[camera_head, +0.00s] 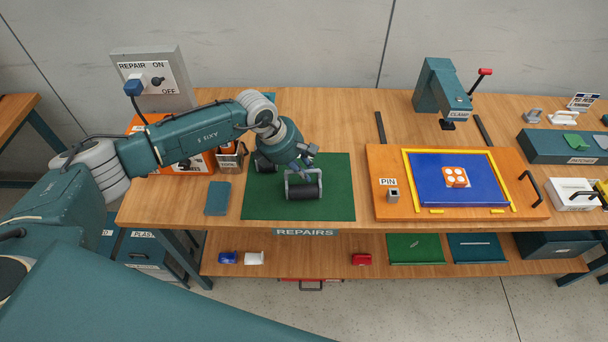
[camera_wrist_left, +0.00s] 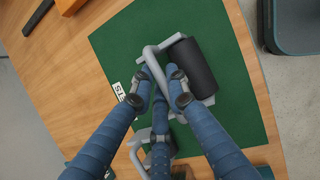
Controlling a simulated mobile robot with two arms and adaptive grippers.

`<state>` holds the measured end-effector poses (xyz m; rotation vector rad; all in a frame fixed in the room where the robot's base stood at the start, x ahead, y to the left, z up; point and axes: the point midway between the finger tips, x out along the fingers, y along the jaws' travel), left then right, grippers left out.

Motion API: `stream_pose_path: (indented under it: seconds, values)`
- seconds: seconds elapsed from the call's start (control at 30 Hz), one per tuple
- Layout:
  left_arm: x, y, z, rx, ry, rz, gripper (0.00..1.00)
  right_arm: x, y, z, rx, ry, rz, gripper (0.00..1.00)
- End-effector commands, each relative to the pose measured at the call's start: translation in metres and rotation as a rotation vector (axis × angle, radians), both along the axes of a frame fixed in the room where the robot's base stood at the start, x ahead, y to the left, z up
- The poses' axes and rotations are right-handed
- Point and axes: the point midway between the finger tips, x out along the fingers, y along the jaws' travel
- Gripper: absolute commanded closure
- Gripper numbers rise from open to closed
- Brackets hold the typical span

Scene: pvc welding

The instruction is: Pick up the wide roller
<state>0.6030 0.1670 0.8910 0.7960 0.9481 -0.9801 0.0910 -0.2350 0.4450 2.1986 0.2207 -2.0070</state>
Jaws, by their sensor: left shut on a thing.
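The wide roller (camera_head: 304,192) is a black cylinder in a grey frame, on the green mat (camera_head: 335,205) of the workbench. My left gripper (camera_head: 303,170) is over it and shut on its grey frame. In the left wrist view the fingers (camera_wrist_left: 165,82) close around the grey handle, and the black roller (camera_wrist_left: 192,66) lies just beyond them over the mat. I cannot tell whether the roller touches the mat. A second, smaller roller (camera_head: 264,163) lies to the left on the mat, partly hidden by my gripper. My right gripper is not in view.
A grey repair switch box (camera_head: 155,80) and an orange box stand behind my left arm. A teal block (camera_head: 217,198) lies left of the mat. The mat's right side is clear.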

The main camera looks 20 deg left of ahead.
Motion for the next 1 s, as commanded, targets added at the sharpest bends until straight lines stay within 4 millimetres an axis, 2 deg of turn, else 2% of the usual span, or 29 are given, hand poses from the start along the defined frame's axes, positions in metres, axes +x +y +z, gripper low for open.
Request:
stream_pose_path:
  seconds: [0.13, 0.27, 0.5, 0.6, 0.8, 1.0]
  values:
    - [0.001, 0.001, 0.021, 0.000, -0.007, 0.000, 1.00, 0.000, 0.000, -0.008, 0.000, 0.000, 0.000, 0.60]
    - [0.002, 0.001, 0.052, -0.001, -0.009, 0.000, 1.00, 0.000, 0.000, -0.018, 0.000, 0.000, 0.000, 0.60]
    - [0.002, 0.000, 0.123, -0.001, -0.010, 0.001, 1.00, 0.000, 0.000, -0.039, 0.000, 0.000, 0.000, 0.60]
    - [0.002, 0.000, 0.148, 0.000, -0.008, 0.000, 1.00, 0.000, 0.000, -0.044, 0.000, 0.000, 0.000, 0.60]
    - [0.001, 0.000, 0.180, 0.000, -0.003, 0.001, 1.00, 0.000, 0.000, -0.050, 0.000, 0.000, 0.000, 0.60]
    - [0.000, 0.001, 0.191, 0.001, -0.002, 0.001, 1.00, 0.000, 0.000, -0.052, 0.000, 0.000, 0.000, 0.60]
